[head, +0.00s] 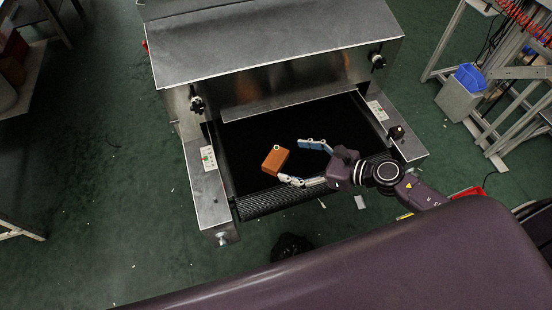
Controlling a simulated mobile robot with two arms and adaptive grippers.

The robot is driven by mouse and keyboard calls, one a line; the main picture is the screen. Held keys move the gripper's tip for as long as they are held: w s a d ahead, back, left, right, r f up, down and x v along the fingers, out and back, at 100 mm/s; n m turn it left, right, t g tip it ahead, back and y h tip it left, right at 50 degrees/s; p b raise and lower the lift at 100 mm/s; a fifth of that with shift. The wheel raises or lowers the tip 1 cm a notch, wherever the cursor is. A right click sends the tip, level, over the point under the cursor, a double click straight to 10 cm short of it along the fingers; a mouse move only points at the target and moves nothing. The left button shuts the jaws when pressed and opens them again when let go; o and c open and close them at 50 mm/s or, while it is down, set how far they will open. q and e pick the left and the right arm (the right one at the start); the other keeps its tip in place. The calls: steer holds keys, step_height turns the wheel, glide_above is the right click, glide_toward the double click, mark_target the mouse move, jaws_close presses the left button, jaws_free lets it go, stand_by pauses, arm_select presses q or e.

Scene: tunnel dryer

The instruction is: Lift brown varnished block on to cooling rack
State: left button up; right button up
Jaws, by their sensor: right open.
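An orange-brown block (274,161) lies on the black belt (255,130) of the tunnel dryer, left of the belt's middle. My right gripper (291,161) comes in from the right and is open, with its two fingers spread. The lower fingertip is close to the block's lower right corner; I cannot tell whether it touches. The blue-tipped upper finger is apart from the block, to its upper right. My left gripper is not in view. I cannot make out a cooling rack for certain.
The dryer's metal hood (270,50) stands over the belt's far end. Metal side rails with knobs and controls flank the belt. A metal frame (500,110) with a blue bin (469,77) stands at the right. Green floor is open at the left.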

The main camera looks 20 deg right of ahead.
mark_target(277, 158)
steer(key=p+x, duration=0.2)
steer(key=x, duration=0.3)
steer(key=shift+w+a+f, duration=0.15)
steer(key=shift+a, duration=0.3)
steer(key=shift+w+a+f, duration=0.15)
steer(key=shift+w+a, duration=0.05)
steer(key=c, duration=1.4)
